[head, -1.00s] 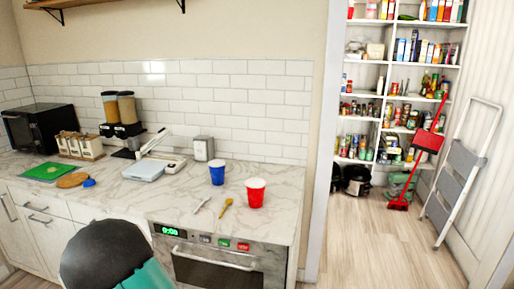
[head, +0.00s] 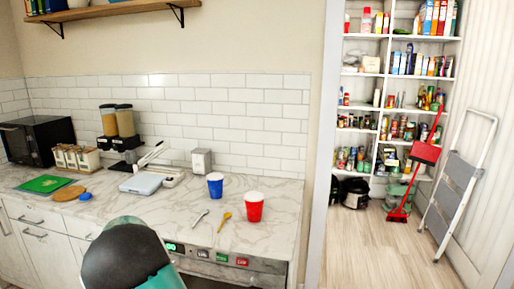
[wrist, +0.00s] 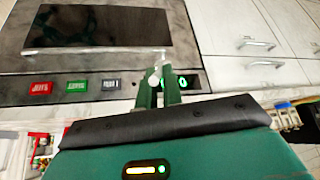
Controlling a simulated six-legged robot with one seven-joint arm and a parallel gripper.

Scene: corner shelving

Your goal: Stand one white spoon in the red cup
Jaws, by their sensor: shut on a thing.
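The red cup (head: 254,210) stands upright on the counter near its right end. A white spoon (head: 199,217) lies on the counter to its left, with a yellow spoon (head: 224,221) between them. In the wrist view my gripper (wrist: 158,84) has its green fingers close together on a small white piece (wrist: 155,76), which looks like part of a white spoon; most of it is hidden or blurred. The gripper is in front of the oven, apart from the red cup. In the head view my arm hides the fingers.
A blue cup (head: 215,186) stands behind the spoons. The oven (wrist: 98,27) is under the counter (head: 150,207). A white scale (head: 141,183), a napkin holder (head: 202,161) and dispensers (head: 117,127) stand farther back. Floor is clear at right, before the step ladder (head: 459,180).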

